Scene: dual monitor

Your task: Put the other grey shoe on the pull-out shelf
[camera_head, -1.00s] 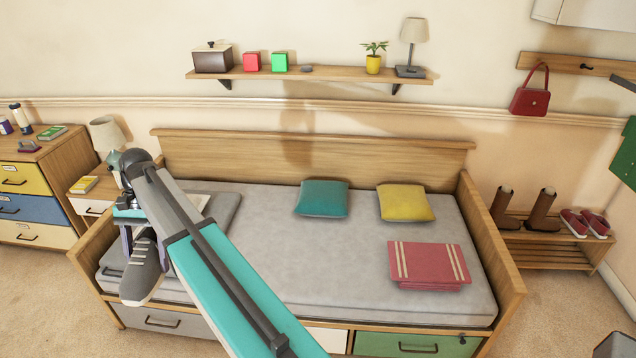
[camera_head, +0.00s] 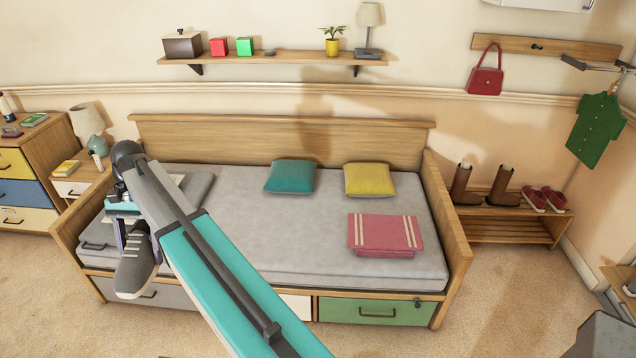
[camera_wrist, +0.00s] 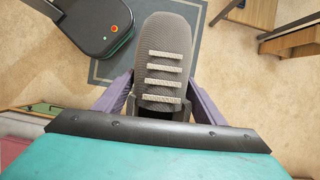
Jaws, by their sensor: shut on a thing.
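A grey shoe (camera_head: 136,268) with pale laces hangs toe-down in my gripper (camera_head: 137,236), in front of the left end of the daybed. The wrist view also shows the shoe (camera_wrist: 163,65), with purple fingers on both sides of it. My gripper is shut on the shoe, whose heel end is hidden. At the right edge of the head view, a wooden unit (camera_head: 616,273) is cut off, with a grey item beside or on it. I cannot tell whether this is the pull-out shelf or whether that item is a shoe.
A daybed (camera_head: 290,225) with cushions and a folded red blanket fills the middle. A wooden rack (camera_head: 512,232) with brown boots and red shoes stands to its right. Wooden furniture (camera_wrist: 295,38) shows at the wrist view's upper right. Carpet (camera_head: 520,305) right of the daybed is clear.

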